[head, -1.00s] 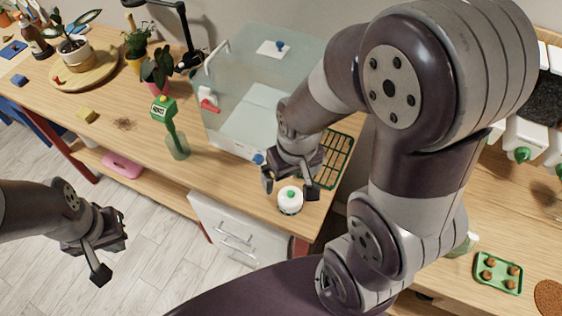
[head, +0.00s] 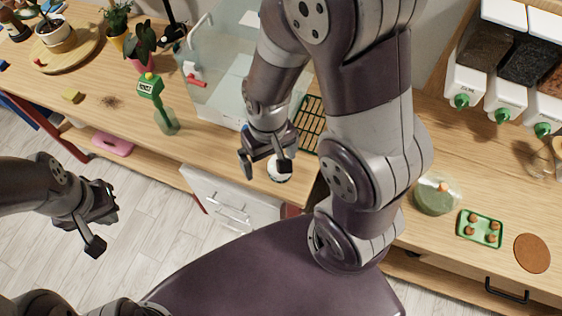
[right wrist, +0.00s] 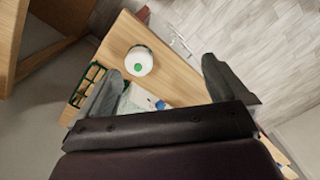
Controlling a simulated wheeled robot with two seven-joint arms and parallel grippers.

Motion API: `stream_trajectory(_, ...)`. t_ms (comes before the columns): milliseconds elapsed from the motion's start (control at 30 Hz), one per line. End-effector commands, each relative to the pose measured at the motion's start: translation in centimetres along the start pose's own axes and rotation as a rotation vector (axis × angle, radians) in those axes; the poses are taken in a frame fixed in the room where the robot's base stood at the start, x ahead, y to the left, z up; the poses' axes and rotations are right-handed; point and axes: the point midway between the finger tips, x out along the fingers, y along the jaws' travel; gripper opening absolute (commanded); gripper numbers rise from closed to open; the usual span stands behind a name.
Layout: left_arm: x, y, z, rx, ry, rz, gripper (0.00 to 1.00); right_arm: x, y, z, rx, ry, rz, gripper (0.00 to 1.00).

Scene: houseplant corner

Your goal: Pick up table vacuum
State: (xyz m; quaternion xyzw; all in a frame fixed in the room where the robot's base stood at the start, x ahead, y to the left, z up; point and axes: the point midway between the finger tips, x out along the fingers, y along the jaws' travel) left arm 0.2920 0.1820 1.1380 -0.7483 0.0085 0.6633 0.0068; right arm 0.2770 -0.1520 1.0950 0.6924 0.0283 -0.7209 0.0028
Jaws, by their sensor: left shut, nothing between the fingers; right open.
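The table vacuum, a small round white thing (head: 279,174), stands on the wooden table near its front edge, partly hidden by my right gripper in the head view. In the right wrist view the white vacuum (right wrist: 139,62) shows whole, with a green button on top. My right gripper (head: 266,166) is open above and beside it, fingers pointing down. In the right wrist view the vacuum lies beyond the fingertips (right wrist: 165,82), between their lines but nearer the left finger, with nothing held. My left gripper (head: 100,225) is shut and empty, over the floor in front of the table.
A glass tank (head: 213,75) and a green slotted tray (head: 311,125) are behind the vacuum. A green-topped bottle (head: 165,122) stands to the left. On the right are dispensers (head: 487,85), a glass jar (head: 436,195), a seedling tray (head: 480,228) and a brown disc (head: 532,253).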

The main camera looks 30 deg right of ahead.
Motion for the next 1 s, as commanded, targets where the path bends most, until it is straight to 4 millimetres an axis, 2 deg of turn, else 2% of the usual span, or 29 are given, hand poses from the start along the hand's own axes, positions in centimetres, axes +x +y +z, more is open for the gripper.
stream_trajectory(33, -3.3, 0.0, -0.4, 0.000, 0.001, 0.000, 0.00, -0.7, -2.2, -0.1, 0.087, -0.047, -0.034, 1.00)
stream_trajectory(100, -4.9, 0.0, -0.6, 0.000, 0.002, 0.000, 0.00, 1.3, -4.6, -1.4, 0.306, -0.049, -0.065, 1.00)
stream_trajectory(167, -5.9, 0.0, -0.7, 0.000, 0.001, 0.000, 0.00, 3.2, -5.5, -2.6, 0.523, -0.018, -0.052, 1.00)
stream_trajectory(233, -6.8, 0.0, -0.8, 0.000, 0.001, 0.000, 0.00, 5.4, -5.1, -3.8, 0.784, 0.045, 0.006, 1.00)
stream_trajectory(333, -7.1, 0.0, -0.9, 0.000, 0.001, 0.000, 0.00, 7.7, -2.6, -4.6, 1.121, 0.164, 0.128, 1.00)
stream_trajectory(400, -6.8, 0.0, -0.8, 0.000, 0.001, 0.000, 0.00, 8.4, -0.7, -4.9, 1.309, 0.245, 0.202, 1.00)
stream_trajectory(500, -6.7, 0.0, -0.8, 0.000, 0.000, 0.000, 0.00, 7.9, 1.0, -5.3, 1.473, 0.332, 0.263, 1.00)
stream_trajectory(567, -6.4, 0.0, -0.8, 0.000, 0.000, 0.000, 0.00, 8.1, 1.9, -5.1, 1.518, 0.360, 0.292, 1.00)
stream_trajectory(767, -5.0, 0.0, -0.6, 0.000, 0.000, 0.000, 0.00, 12.1, 4.0, -5.3, 1.524, 0.374, 0.304, 1.00)
stream_trajectory(1000, -5.1, 0.0, -0.6, 0.000, 0.001, 0.000, 0.00, 14.8, 5.2, -5.6, 1.523, 0.372, 0.302, 1.00)
